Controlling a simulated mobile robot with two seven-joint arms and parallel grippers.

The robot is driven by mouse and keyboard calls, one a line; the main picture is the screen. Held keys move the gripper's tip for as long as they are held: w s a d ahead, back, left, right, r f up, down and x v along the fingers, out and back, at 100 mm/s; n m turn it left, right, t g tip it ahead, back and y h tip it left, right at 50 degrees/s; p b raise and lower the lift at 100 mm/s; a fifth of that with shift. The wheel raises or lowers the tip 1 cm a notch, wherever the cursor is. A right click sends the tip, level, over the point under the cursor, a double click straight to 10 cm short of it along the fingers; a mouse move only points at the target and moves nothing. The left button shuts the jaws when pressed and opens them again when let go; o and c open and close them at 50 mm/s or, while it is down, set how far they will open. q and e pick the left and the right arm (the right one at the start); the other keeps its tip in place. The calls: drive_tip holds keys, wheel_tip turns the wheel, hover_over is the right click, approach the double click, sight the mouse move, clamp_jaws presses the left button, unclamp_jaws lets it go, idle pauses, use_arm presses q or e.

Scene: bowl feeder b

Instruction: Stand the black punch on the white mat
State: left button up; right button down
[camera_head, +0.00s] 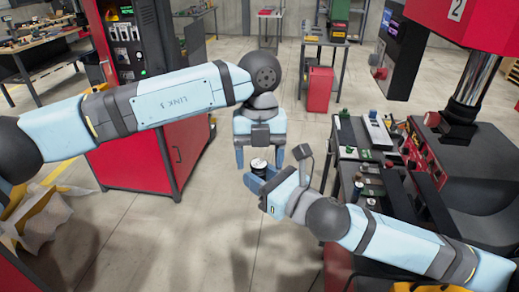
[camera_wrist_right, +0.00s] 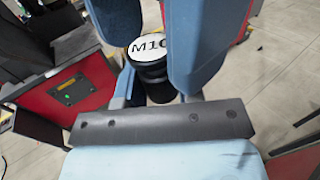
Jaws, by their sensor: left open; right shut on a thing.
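The black punch (camera_head: 259,166) is a short dark cylinder with a pale top. In the right wrist view the punch (camera_wrist_right: 152,70) shows a white top marked "M10" and sits between the fingers. My right gripper (camera_head: 261,177) is shut on it, holding it in the air over the floor, ahead of me. My left gripper (camera_head: 260,155) points down just above it, its open fingers on either side of the punch's top in the head view; I cannot tell whether they touch it. I cannot make out the white mat with certainty.
A dark workbench (camera_head: 347,150) at the right carries several small parts and holders, beside a red and black machine (camera_head: 430,150). A red cabinet (camera_head: 150,150) stands at the left, with a workbench (camera_head: 30,45) behind. Bare floor (camera_head: 200,215) lies beneath my grippers.

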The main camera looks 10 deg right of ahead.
use_arm(q)
drive_tip(key=c, duration=1.2)
use_arm(e)
drive_tip(key=c, duration=0.7)
unclamp_jaws()
